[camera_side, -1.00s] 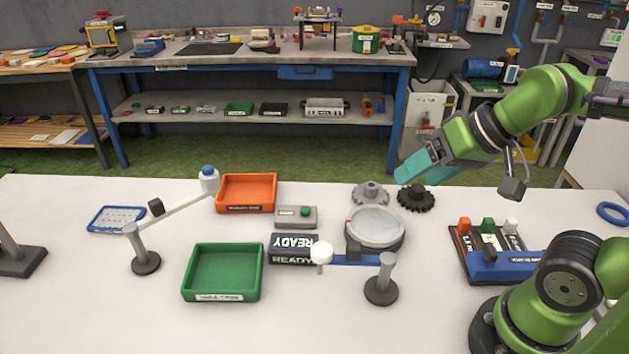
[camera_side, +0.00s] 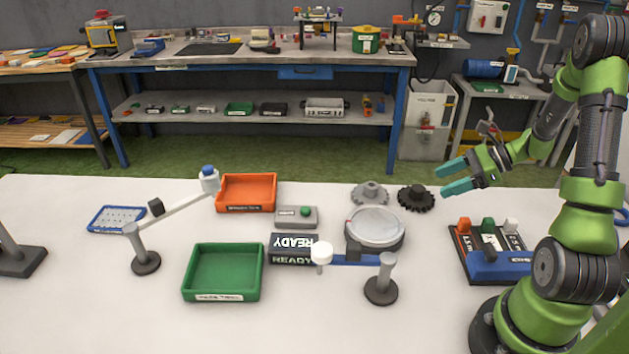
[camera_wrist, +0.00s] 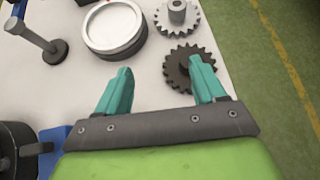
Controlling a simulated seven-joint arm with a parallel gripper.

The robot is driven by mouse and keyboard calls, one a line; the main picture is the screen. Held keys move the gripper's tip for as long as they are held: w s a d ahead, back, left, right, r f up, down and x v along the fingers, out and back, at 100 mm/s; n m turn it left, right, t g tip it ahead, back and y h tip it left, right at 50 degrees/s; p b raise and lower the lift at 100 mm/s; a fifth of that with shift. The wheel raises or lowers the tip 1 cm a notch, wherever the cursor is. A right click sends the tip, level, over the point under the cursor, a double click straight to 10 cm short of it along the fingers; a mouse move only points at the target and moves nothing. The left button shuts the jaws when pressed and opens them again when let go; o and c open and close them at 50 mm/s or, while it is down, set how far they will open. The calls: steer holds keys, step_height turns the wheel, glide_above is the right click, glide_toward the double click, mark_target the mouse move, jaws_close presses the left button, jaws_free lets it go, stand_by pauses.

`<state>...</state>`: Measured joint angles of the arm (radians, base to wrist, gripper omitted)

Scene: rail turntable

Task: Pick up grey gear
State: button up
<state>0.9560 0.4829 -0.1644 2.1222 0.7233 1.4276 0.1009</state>
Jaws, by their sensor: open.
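The grey gear (camera_side: 370,193) lies flat on the white table behind the round turntable (camera_side: 375,226), its hub pointing up. It also shows at the top of the wrist view (camera_wrist: 177,17). A black gear (camera_side: 416,197) lies just to its right, and in the wrist view the black gear (camera_wrist: 188,66) is nearer to my fingers. My gripper (camera_side: 455,178) has teal fingers, is open and empty, and hangs above the table to the right of both gears. In the wrist view my fingertips (camera_wrist: 162,72) are spread apart, with the grey gear beyond them.
A post with a blue arm (camera_side: 381,280) stands in front of the turntable. A block rack (camera_side: 490,250) sits at right. Orange (camera_side: 246,193) and green (camera_side: 222,272) trays, a READY box (camera_side: 292,249) and a button box (camera_side: 296,217) lie to the left.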

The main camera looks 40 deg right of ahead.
steer(key=w+r+m+t, duration=0.2)
glide_toward(372, 185)
steer(key=shift+w+a+f+n, duration=0.3)
steer(key=shift+w+a+f, duration=0.3)
steer(key=shift+a, duration=0.1)
steer(key=shift+w+d+x, duration=0.1)
steer(key=shift+d+x, duration=0.05)
steer(key=shift+x, duration=1.3)
steer(key=shift+w+d+x, duration=0.15)
steer(key=shift+x, duration=1.3)
steer(key=shift+r, duration=0.2)
jaws_close()
